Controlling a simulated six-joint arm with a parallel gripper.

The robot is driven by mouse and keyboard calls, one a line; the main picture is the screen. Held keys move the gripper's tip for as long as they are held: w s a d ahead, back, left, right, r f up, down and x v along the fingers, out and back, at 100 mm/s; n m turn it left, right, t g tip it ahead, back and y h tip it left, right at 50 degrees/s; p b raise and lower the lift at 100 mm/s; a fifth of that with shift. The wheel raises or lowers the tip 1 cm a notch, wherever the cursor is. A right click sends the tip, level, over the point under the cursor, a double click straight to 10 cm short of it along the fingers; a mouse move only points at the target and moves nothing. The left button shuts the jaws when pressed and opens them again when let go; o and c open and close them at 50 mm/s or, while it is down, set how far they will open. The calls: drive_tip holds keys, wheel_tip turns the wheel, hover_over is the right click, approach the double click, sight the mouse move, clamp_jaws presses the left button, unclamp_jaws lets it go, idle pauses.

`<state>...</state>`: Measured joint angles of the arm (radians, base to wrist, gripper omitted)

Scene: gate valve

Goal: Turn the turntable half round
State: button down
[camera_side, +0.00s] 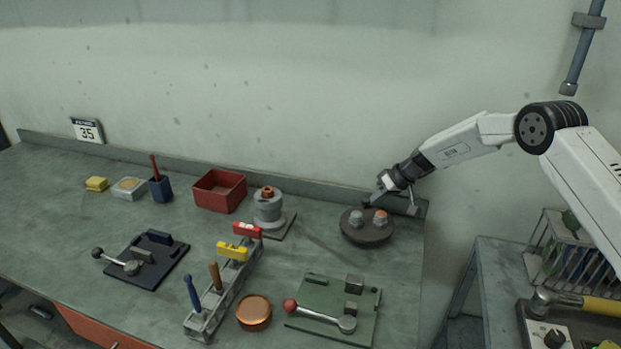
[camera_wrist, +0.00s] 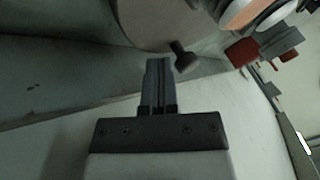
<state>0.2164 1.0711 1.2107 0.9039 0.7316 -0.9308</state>
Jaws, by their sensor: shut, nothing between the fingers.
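The turntable (camera_side: 368,232) is a dark round disc near the right end of the bench. A grey piece (camera_side: 356,217) and an orange-topped piece (camera_side: 380,217) stand on it. My gripper (camera_side: 378,198) is at the disc's back edge, pointing down. In the wrist view my gripper's fingers (camera_wrist: 158,68) are shut and empty. The turntable also shows there as a large grey disc (camera_wrist: 150,18) at the top. A dark knob (camera_wrist: 186,60) sticks out from its rim just right of the fingertips. I cannot tell whether they touch.
The back ledge and wall are close behind my gripper. A grey valve (camera_side: 268,208) stands left of the turntable, with a red bin (camera_side: 219,191) beyond. A green plate with a lever (camera_side: 335,312) lies in front. The bench's right edge is close.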

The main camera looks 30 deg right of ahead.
drive_tip(key=shift+w+a, duration=0.95)
drive_tip(key=shift+a, duration=0.25)
drive_tip(key=shift+w+a+n+g+y, duration=0.2)
drive_tip(key=shift+a+n+g+y, duration=0.2)
drive_tip(key=shift+n, duration=0.4)
drive_tip(key=shift+w+a, duration=0.2)
drive_tip(key=shift+a, duration=0.8)
drive_tip(key=shift+a+n+g, duration=0.4)
drive_tip(key=shift+n, duration=0.3)
drive_tip(key=shift+s+a, duration=0.1)
drive_tip(key=shift+a, duration=0.9)
drive_tip(key=shift+s+d+r, duration=0.1)
drive_tip(key=shift+v, duration=3.8)
drive_tip(key=shift+d, duration=0.1)
